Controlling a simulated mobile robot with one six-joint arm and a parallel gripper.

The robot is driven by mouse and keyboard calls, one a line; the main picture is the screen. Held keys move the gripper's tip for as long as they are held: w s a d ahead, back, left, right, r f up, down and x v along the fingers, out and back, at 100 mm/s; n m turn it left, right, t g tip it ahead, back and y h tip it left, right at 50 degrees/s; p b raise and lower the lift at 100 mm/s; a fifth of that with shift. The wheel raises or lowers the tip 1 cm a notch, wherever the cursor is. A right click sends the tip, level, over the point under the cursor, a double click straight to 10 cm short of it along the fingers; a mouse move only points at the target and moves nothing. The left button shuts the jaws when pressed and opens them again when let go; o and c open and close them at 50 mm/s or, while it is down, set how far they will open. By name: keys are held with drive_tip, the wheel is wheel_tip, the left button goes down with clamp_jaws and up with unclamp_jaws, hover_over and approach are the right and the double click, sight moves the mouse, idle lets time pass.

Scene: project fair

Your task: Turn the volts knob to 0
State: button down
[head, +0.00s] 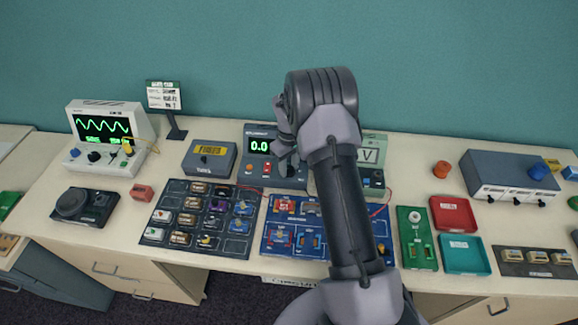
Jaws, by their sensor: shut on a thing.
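The power supply (259,160) is a dark box on the bench with a green lit display (261,146) reading 0.0. An orange knob (249,167) and a red terminal (267,168) show on its lower front. My gripper (284,150) is at the right side of its front panel, with my arm coming in from the front right. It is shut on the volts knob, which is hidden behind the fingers. The knob's pointer and scale cannot be seen.
A meter marked V (370,151) stands just right of my arm. An oscilloscope (105,125) and a grey box (209,158) are to the left. Component boards (156,235) lie in front. Red (452,202) and teal (466,268) trays are at the right.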

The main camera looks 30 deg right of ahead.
sight(289, 169)
drive_tip(key=c, duration=1)
unclamp_jaws()
wheel_tip(289, 169, up, 18)
drive_tip(key=p, duration=0.3)
drive_tip(key=shift+f, duration=0.25)
